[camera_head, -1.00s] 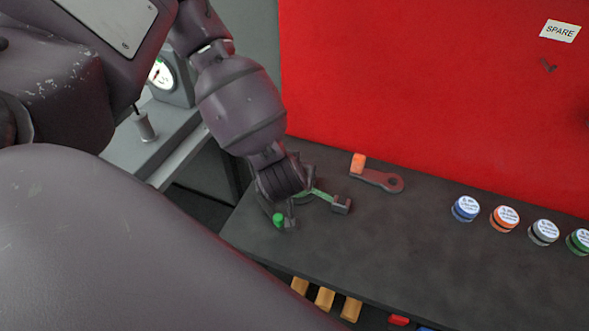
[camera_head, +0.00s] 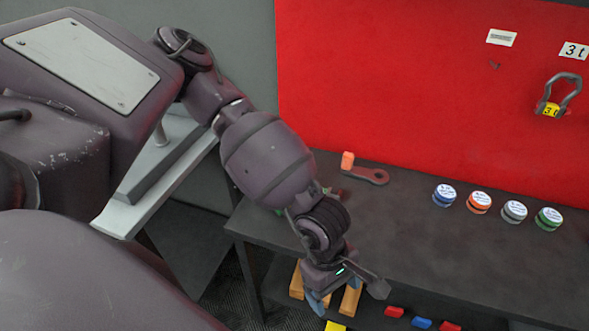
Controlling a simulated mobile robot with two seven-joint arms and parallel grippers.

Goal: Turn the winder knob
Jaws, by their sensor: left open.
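My left gripper (camera_head: 347,292) is open, in front of the bench's front edge and above the lower shelf, and looks empty. No winder knob can be clearly made out. A green part (camera_head: 333,191) on the bench (camera_head: 400,231) is mostly hidden behind my left forearm, and I cannot tell what it belongs to. A dark lever with a ring end (camera_head: 368,175) and an orange block at its other end (camera_head: 347,160) lies at the back of the bench, apart from the gripper. My right gripper is not in view.
Several round tins with coloured sides, one of them blue (camera_head: 444,195), stand in a row on the bench. A red panel (camera_head: 400,80) rises behind, with a shackle (camera_head: 558,95) on it. The bench's middle is clear.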

